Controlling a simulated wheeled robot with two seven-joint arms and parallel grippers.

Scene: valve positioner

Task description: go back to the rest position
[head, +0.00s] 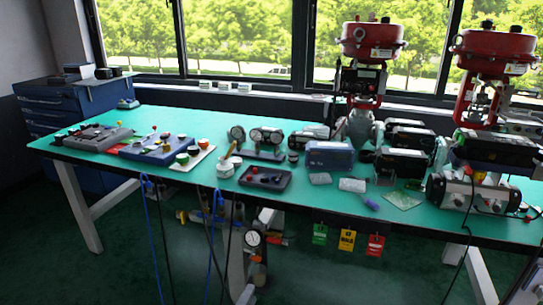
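I cannot make out either of my grippers in the head view, and no arm of mine reaches over the table. The green-topped table (228,122) stands in front of me with its equipment on it. A valve with a red actuator (372,40) stands upright at the back right, and a second red actuator (497,52) stands at the far right. A black and silver positioner unit (468,190) lies near the right front edge. A blue box (330,155) sits near the middle.
A dark tray (264,178) with small parts lies near the front edge. Gauges (266,135) stand behind it. Coloured tags (347,240) and hoses (159,240) hang below the edge. A blue drawer cabinet (55,110) stands at left. The floor (130,270) at front left looks clear.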

